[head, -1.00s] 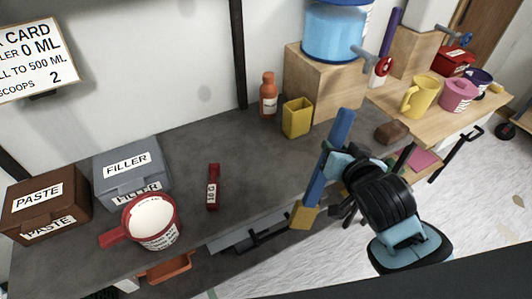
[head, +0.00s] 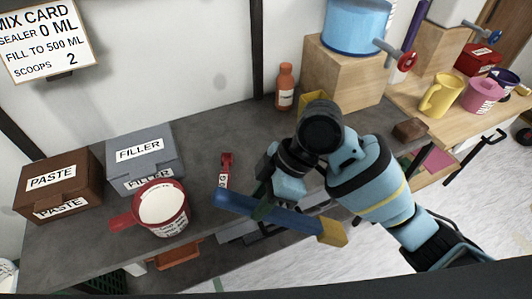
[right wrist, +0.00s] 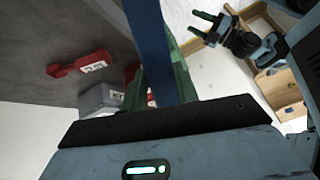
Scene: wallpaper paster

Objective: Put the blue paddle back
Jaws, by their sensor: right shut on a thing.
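The blue paddle (head: 270,211) has a long blue bar with a yellow block at one end. My right gripper (head: 266,207) is shut on it, above the front edge of the grey worktop. In the head view the paddle lies slantwise, with its yellow end to the lower right. In the right wrist view the blue bar (right wrist: 150,45) rises from between the green fingers. My left gripper (right wrist: 202,27) shows there with its fingers apart and nothing between them; it is not in the head view.
A yellow square container (head: 313,97) is partly hidden behind my right arm. The red mug (head: 161,207), grey filler box (head: 145,157), brown paste box (head: 58,185), red scoop (head: 226,168) and orange bottle (head: 285,88) stand on the worktop (head: 215,130). A blue tank (head: 355,28) sits on a wooden block.

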